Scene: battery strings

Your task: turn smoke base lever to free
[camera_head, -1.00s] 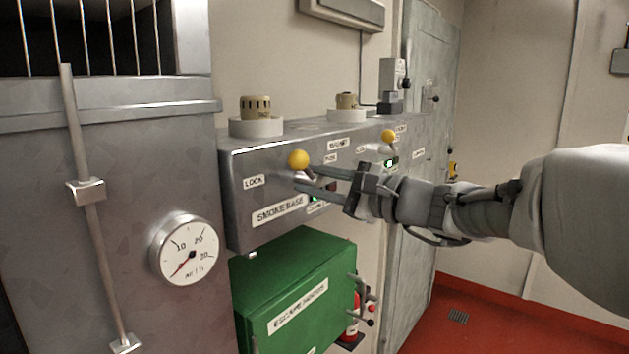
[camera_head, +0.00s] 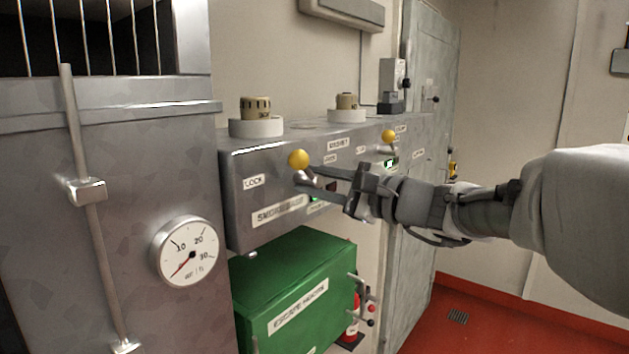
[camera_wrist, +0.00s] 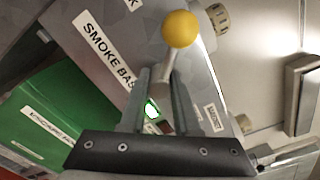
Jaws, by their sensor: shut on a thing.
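The smoke base lever has a yellow ball knob (camera_head: 298,159) and stands at the front of the grey metal box (camera_head: 240,215), just right of the LOCK label (camera_head: 254,181). Its SMOKE BASE label (camera_head: 280,211) is below. My gripper (camera_head: 312,183) reaches in from the right, with its fingers close together around the lever's shaft just under the knob. In the wrist view the yellow knob (camera_wrist: 180,29) rises beyond the fingertips, and the metal shaft (camera_wrist: 166,66) runs down between them. The FREE label is partly hidden or too small to read.
A second yellow-knobbed lever (camera_head: 388,136) stands further right on the same box. Two round detectors (camera_head: 256,107) sit on top. A green box (camera_head: 293,262) is below, and a dial gauge (camera_head: 190,252) is on the cabinet at left.

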